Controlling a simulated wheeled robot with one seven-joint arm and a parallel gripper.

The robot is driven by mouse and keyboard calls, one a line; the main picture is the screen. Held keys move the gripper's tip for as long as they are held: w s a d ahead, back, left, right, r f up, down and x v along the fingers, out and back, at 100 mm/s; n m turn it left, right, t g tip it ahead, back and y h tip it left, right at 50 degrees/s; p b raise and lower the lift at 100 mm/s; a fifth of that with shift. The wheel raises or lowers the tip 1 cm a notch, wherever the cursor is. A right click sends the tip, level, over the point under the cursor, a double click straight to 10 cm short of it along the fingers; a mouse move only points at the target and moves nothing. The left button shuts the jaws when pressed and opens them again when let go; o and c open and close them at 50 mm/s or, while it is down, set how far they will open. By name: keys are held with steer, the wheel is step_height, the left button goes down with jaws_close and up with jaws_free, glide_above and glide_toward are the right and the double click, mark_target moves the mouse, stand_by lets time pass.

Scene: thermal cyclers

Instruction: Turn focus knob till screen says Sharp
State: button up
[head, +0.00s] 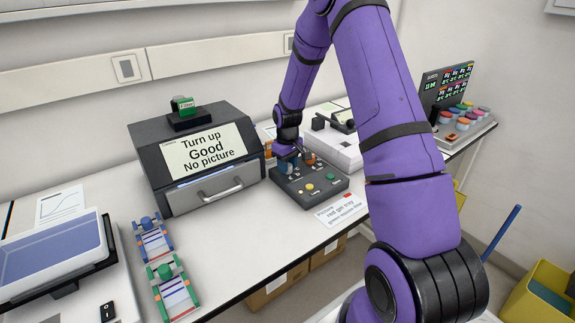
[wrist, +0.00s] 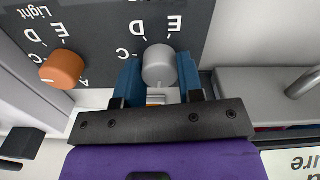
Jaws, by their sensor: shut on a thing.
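A grey knob (wrist: 159,66) stands on a dark control panel (wrist: 110,22), with the letters C, D and E beside it. The two blue fingers of my gripper (wrist: 158,82) are shut on it, one on each side. The knob's name is hidden. An orange knob (wrist: 62,68) marked Light sits to the left in the wrist view. In the head view the control box (head: 325,193) stands right of a dark imaging unit (head: 165,195).
A label card (head: 341,211) lies in front of the control box. A white device (head: 340,150) stands behind it to the right. Two small racks (head: 153,240) (head: 174,290) and a tablet-like device (head: 50,255) are on the left. Colourful pots (head: 462,122) stand far right.

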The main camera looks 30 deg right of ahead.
steer(key=m, duration=0.8)
steer(key=shift+m, duration=0.4)
stand_by(0.4)
steer(key=o, duration=0.9)
step_height(320, 180, up, 11)
steer(key=shift+f, duration=0.1)
stand_by(0.3)
